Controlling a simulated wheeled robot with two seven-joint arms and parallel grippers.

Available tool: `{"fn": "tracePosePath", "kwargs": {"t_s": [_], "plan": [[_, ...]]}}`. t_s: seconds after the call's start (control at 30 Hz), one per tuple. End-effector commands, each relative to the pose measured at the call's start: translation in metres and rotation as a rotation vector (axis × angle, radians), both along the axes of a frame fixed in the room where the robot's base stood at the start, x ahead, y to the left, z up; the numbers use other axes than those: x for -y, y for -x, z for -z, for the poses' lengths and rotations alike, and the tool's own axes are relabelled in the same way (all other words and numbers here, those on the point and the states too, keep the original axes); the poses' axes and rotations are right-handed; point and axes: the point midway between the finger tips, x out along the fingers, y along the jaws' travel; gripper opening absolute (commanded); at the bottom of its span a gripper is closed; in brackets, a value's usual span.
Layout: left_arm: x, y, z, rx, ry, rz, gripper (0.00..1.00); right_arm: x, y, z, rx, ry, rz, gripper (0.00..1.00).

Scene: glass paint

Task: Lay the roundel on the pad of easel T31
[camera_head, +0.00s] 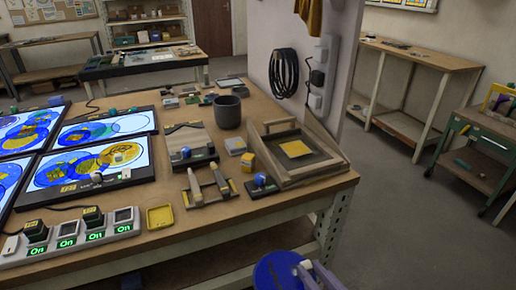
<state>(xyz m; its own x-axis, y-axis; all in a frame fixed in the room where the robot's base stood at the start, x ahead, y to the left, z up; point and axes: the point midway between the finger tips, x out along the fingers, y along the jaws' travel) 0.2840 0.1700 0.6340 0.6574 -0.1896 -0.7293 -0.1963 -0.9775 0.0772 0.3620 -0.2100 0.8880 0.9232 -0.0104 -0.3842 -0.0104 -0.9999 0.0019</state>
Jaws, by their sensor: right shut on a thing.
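A blue roundel (274,273) is at the bottom of the view, off the front of the bench. My right gripper (302,268) is shut on its right edge; the picture's bottom edge cuts off part of the roundel. Several lit panels lie on the left of the bench, with blue and yellow round patterns: one at the back right (134,124), one at the front right (139,157) and others at the left edge. My left gripper is not in view.
A power strip (70,246) with green "On" displays lies along the front left. A yellow dish (160,216), a wooden rack (208,188), a dark cup (228,112) and a wooden tray (325,166) crowd the bench (240,222). The floor to the right (410,230) is clear.

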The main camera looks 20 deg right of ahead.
Motion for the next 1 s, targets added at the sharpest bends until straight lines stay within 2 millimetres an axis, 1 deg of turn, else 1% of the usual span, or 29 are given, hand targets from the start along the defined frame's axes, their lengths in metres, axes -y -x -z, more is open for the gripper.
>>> {"fn": "tracePosePath", "kwargs": {"t_s": [0.3,0.47,0.77,1.0], "plan": [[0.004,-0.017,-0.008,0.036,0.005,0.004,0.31,-0.005,-0.003,0.002,0.003,-0.002,-0.022,0.0],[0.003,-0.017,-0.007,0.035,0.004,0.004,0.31,-0.006,-0.003,0.004,0.003,-0.001,-0.028,0.0],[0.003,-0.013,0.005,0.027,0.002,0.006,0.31,-0.004,-0.002,0.016,0.003,0.0,-0.054,0.0],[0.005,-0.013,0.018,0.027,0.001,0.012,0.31,-0.003,0.0,0.036,0.003,0.004,-0.109,0.0]]}}
